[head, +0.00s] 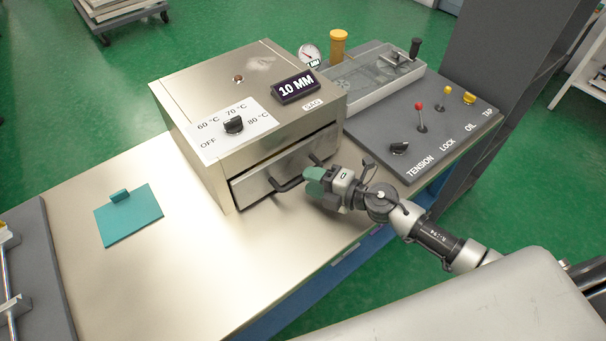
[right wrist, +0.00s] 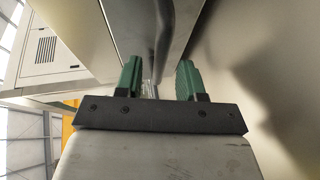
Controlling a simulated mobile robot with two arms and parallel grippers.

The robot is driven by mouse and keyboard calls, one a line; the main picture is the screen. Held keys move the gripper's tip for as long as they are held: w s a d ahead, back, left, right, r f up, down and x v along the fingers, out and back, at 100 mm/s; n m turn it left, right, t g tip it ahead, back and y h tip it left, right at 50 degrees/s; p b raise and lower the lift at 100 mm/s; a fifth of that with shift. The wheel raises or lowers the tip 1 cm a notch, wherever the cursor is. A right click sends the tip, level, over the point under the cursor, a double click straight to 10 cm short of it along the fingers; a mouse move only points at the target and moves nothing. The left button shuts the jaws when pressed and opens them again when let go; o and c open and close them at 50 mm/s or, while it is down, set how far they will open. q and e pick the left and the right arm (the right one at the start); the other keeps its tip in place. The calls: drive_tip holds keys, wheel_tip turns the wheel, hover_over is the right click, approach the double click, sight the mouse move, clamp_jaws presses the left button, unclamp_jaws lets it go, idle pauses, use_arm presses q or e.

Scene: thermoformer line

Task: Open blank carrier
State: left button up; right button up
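The blank carrier appears as a metal drawer front (head: 255,187) low in the heater box (head: 185,105), with a dark gap above it. I cannot tell whether it is fully shut. Its dark bar handle (head: 284,186) sticks out in front. My right gripper (head: 313,182) has green fingers and is at the right part of this handle. In the right wrist view the fingers (right wrist: 160,80) are apart, with the handle bar (right wrist: 163,45) running between them. Contact with the bar is not clear. My left gripper is not in view.
A teal plate (head: 130,216) with a small tab lies on the bench (head: 180,270) at left. A dark control panel (head: 440,140) with levers and a shallow metal tray (head: 350,97) stand to the right. The bench in front of the drawer is clear.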

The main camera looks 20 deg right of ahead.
drive_tip(key=shift+x, duration=1.45)
drive_tip(key=shift+c, duration=0.5)
clamp_jaws()
